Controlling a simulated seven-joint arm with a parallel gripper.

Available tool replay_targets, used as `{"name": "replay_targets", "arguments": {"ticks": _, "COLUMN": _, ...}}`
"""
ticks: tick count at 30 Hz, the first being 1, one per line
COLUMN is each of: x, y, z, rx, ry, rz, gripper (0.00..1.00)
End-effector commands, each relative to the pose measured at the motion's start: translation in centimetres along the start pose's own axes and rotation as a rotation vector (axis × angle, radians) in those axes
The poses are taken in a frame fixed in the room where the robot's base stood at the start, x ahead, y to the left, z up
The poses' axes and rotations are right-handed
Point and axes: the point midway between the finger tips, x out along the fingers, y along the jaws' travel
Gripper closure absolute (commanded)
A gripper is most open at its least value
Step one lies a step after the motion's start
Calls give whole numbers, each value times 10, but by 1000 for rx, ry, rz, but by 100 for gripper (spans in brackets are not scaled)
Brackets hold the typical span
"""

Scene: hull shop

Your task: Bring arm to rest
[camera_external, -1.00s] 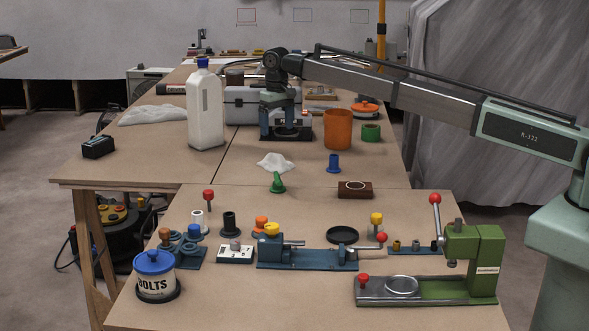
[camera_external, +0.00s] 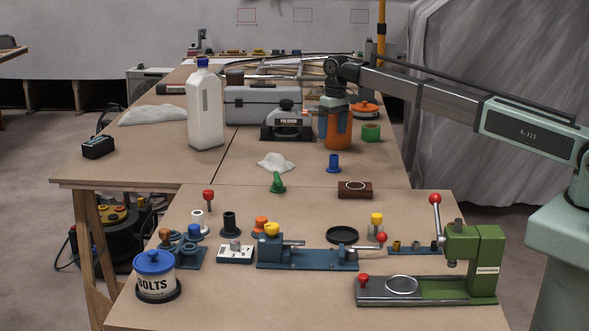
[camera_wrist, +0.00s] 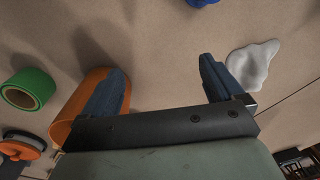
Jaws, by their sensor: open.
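My gripper (camera_external: 335,122) hangs from my raised arm over the far bench, with its fingers pointing down. In the external view it overlaps the orange cup (camera_external: 338,142). In the wrist view, my gripper (camera_wrist: 162,68) has its two blue fingers wide apart with nothing between them. The orange cup (camera_wrist: 72,112) shows behind the left finger there, partly hidden. I cannot tell the exact gap between finger and cup.
A dark polisher (camera_external: 286,128) stands left of my gripper, before a grey case (camera_external: 250,108). A white jug (camera_external: 205,115), green ring (camera_external: 371,132), blue peg (camera_external: 333,163) and white cloth (camera_external: 276,162) are around. The front bench holds several fixtures, including a green press (camera_external: 472,258).

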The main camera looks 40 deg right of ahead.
Motion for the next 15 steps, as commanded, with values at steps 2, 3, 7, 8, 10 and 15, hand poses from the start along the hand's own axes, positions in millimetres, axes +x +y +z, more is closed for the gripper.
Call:
{"name": "replay_targets", "arguments": {"ticks": 2, "x": 10, "y": 44, "z": 38, "rx": -18, "ry": 7, "rz": -14, "gripper": 6}}
{"name": "replay_targets", "arguments": {"ticks": 3, "x": 14, "y": 62, "z": 52, "rx": -31, "ry": 10, "rz": -21, "gripper": 6}}
{"name": "replay_targets", "arguments": {"ticks": 7, "x": 27, "y": 119, "z": 97, "rx": -69, "ry": 24, "rz": -35, "gripper": 6}}
{"name": "replay_targets", "arguments": {"ticks": 8, "x": 29, "y": 132, "z": 107, "rx": -76, "ry": 27, "rz": -37, "gripper": 6}}
{"name": "replay_targets", "arguments": {"ticks": 10, "x": 36, "y": 160, "z": 129, "rx": -91, "ry": 33, "rz": -40, "gripper": 6}}
{"name": "replay_targets", "arguments": {"ticks": 15, "x": 52, "y": 220, "z": 174, "rx": -113, "ry": 36, "rz": -32, "gripper": 6}}
